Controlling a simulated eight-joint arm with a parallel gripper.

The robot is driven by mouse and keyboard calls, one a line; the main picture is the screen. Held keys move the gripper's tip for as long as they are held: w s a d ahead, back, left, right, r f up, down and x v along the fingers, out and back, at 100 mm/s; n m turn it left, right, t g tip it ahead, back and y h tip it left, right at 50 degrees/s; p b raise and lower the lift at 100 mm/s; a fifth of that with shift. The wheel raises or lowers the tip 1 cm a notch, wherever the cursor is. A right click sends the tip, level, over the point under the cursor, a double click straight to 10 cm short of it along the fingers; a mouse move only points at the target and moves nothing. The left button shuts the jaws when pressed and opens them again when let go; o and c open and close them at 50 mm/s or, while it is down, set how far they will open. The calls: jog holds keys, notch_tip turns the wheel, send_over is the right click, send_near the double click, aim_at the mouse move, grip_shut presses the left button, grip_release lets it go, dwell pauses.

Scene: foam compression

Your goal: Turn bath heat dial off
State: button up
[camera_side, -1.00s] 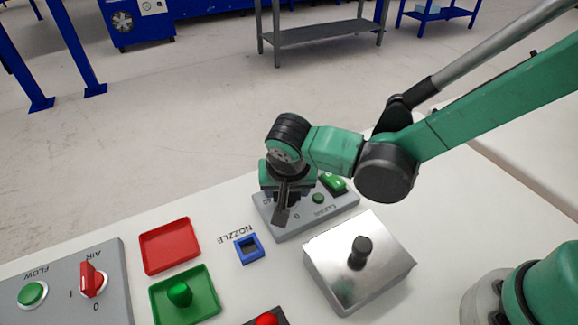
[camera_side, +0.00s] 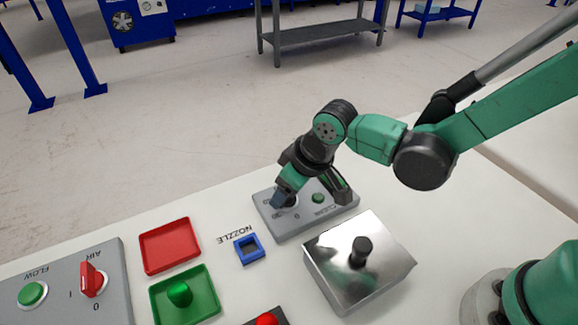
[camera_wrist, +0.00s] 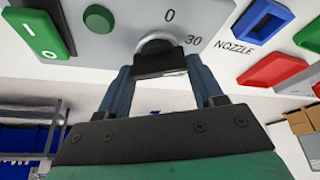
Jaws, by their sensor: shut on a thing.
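The bath heat dial (camera_wrist: 158,58) is a dark bar knob on a pale round base, on a grey panel (camera_side: 318,215). In the wrist view the marks 0 and 30 show beside it. My gripper (camera_wrist: 162,72) is shut on the dial, with one blue-grey finger on each side of the bar. In the side view my gripper (camera_side: 284,199) leans over the panel's left part, tilted, and its fingers hide most of the dial. I cannot tell exactly which mark the dial points to.
A green button (camera_side: 318,198) and a green rocker switch (camera_wrist: 38,32) sit on the same panel. A steel box with a black knob (camera_side: 362,250) stands in front. A blue nozzle holder (camera_side: 248,249), red tray (camera_side: 170,245) and green tray (camera_side: 208,299) lie left.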

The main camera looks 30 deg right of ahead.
jog(key=n+g+y, duration=0.1)
jog(key=n, duration=0.2)
jog(key=n+y, duration=0.1)
jog(key=n, duration=0.2)
jog(key=shift+w+d+g, duration=0.1)
jog(key=shift+w+g, duration=0.05)
jog(key=shift+g, duration=0.25)
jog(key=n+g, duration=0.2)
jog(key=n, duration=0.4)
jog(key=shift+n, duration=0.3)
jog(key=o, duration=1.3)
jog(key=shift+v, duration=2.8)
jog(key=shift+w+d, duration=0.15)
